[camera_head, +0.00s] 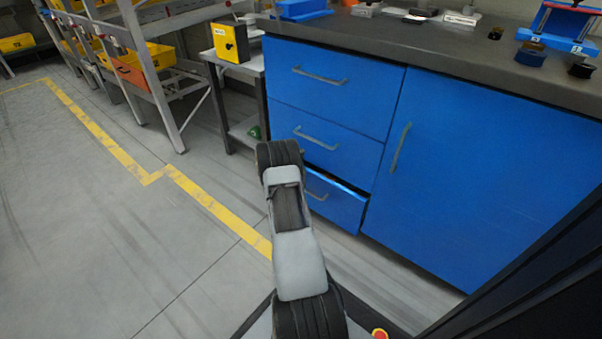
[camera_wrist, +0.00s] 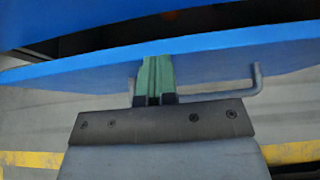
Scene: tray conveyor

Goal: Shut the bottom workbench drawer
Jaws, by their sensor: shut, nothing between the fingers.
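The bottom drawer (camera_head: 340,208) of the blue workbench stands a little open, with a dark gap above its front edge. In the head view my arm hides the gripper.
The middle drawer (camera_head: 325,142) and top drawer (camera_head: 335,85) look closed above. A blue cabinet door (camera_head: 480,170) is to the right. A small side table (camera_head: 245,65) with a yellow box (camera_head: 230,42) stands left. The floor (camera_head: 90,220) at left is clear.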

